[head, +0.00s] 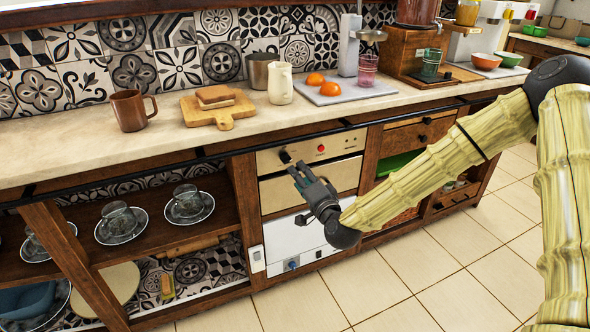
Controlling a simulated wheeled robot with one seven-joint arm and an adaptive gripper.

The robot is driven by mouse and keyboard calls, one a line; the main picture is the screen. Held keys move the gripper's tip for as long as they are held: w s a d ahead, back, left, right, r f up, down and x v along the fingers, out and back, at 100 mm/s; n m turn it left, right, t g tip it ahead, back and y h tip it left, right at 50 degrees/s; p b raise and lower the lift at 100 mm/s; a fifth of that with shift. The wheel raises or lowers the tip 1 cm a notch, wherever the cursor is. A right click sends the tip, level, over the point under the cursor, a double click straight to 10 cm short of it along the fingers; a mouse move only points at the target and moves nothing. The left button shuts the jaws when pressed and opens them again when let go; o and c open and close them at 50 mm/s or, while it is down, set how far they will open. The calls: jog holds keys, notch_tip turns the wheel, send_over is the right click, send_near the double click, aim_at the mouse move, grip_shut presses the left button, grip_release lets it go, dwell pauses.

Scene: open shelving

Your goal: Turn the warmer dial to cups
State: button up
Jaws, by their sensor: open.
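A cream-fronted built-in appliance (340,176) sits under the counter, with a dark dial (285,157) at the left of its upper panel and a red knob or light (321,148) to the right. Below it is a white drawer-like front (280,240) with a blue knob (292,265). I cannot tell for sure which of these is the warmer; the dial markings are too small to read. My gripper (297,168) is open and empty in front of the cream panel, its fingertips just below and right of the dark dial in the picture. Contact with the dial cannot be told.
A dark rail (200,153) runs along the counter edge above the panel. Open shelves at left hold glass cups on saucers (188,204). A mug (131,110), cutting board (220,112) and pitcher (280,84) stand on the counter. The tiled floor (400,270) in front is clear.

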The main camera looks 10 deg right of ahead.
jog(key=shift+v, duration=1.6)
jog(key=s+a+f+n+g, duration=0.2)
jog(key=s+f+g, duration=0.2)
jog(key=s+f, duration=0.5)
jog(key=s+a+f+n+g, duration=0.1)
jog(key=s+f+n+g, duration=0.3)
jog(key=f, duration=0.9)
jog(key=s+d+f+n+g+h, duration=0.1)
jog(key=s+d+f+n+g, duration=0.15)
jog(key=s+f, duration=0.65)
jog(key=s+d+f+n+g+h, duration=0.1)
jog(key=s+d+f+g+h, duration=0.25)
jog(key=s, duration=0.95)
jog(key=s+d+f+n+g, duration=0.1)
jog(key=s+d+f+g, duration=0.25)
jog(key=s, duration=0.65)
notch_tip(320, 180, up, 23)
jog(key=p, duration=2.3)
jog(key=shift+d, duration=0.3)
